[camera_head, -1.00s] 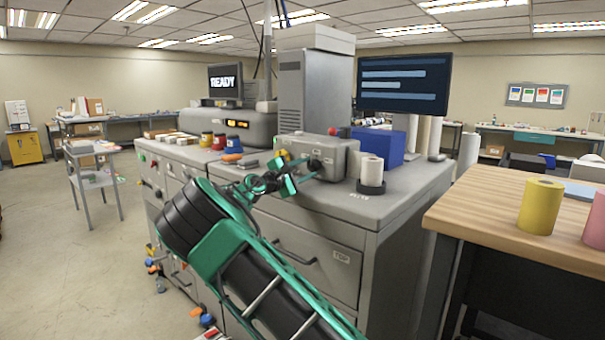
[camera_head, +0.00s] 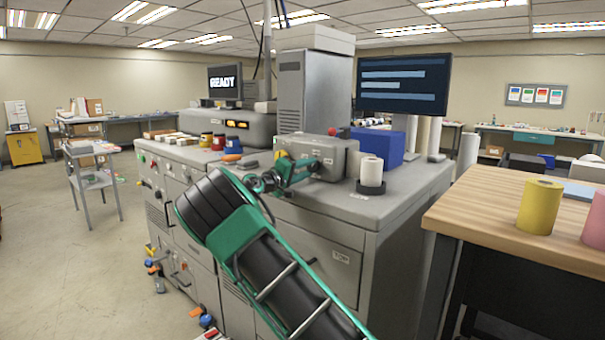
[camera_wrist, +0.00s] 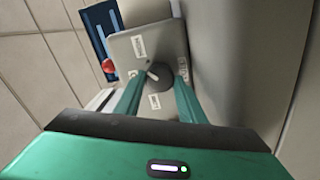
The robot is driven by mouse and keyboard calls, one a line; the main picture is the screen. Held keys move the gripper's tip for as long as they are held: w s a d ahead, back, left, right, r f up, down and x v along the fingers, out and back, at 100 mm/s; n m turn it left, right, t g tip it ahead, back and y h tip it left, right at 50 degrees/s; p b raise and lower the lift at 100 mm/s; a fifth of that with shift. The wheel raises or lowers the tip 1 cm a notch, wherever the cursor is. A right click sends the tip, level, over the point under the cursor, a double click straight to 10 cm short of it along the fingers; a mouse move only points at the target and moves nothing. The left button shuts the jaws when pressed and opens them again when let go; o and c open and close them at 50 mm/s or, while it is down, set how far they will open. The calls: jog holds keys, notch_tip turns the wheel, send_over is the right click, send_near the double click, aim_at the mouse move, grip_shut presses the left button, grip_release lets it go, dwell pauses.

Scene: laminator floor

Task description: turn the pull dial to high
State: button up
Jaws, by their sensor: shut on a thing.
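The pull dial (camera_wrist: 158,76) is a dark round knob with a white pointer mark, on the face of a grey control box (camera_head: 322,152). White labels sit around it on the box face, but their words are too small to read. My gripper (camera_wrist: 159,79) is shut on the dial, with one green finger on each side of it in the wrist view. In the head view my gripper (camera_head: 302,168) reaches the box from the left. There the dial is mostly hidden by the fingers.
A red button (camera_wrist: 108,66) sticks out at the box's edge. A white roll (camera_head: 371,172) in a dark holder stands right of the box, and a blue bin (camera_head: 380,147) behind it. Small coloured jars (camera_head: 219,142) stand to the left. A wooden table (camera_head: 490,215) is at right.

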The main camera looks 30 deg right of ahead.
jog(key=shift+s+d+f+m, duration=0.15)
jog(key=shift+d+m, duration=0.05)
jog(key=shift+m, duration=1)
jog(key=o, duration=1)
jog(key=shift+o, duration=0.2)
jog(key=shift+a, duration=0.1)
jog(key=v, duration=1)
jog(key=shift+a, duration=0.45)
